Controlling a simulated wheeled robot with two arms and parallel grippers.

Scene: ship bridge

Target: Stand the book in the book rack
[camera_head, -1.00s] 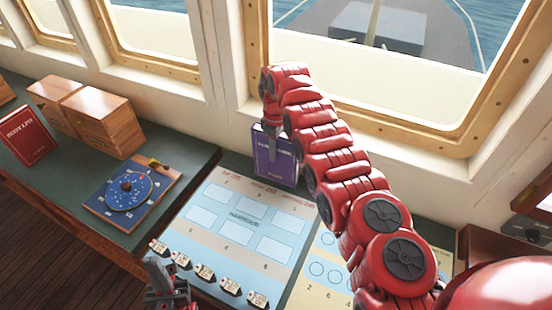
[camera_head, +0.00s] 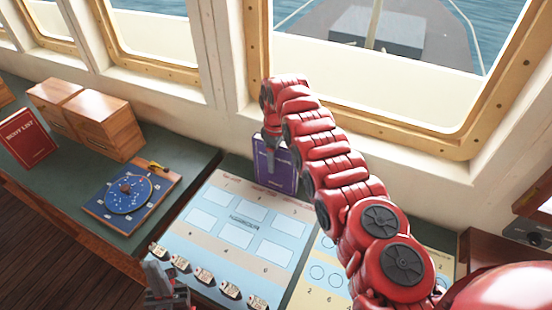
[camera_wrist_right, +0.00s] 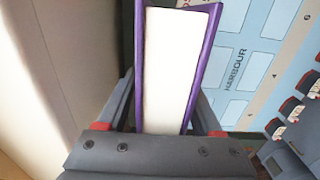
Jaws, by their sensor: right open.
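A purple book (camera_head: 286,178) stands upright at the back of the desk, below the window, its cover facing me. My right gripper (camera_head: 271,146) comes down over its top from above. In the right wrist view, the book (camera_wrist_right: 170,70) shows its white page edges and purple covers between the two fingers of my right gripper (camera_wrist_right: 158,128), which is open with gaps beside the book. My left gripper (camera_head: 166,288) is low at the bottom edge; its fingers are not clear. I cannot make out a book rack; the book's lower end is hidden in the wrist view.
A blue and cream chart panel (camera_head: 243,222) lies in front of the book, with several tags (camera_head: 204,275) along its front. To the left are a dial board (camera_head: 128,195), wooden boxes (camera_head: 103,125) and a red book (camera_head: 28,138). The window wall is close behind.

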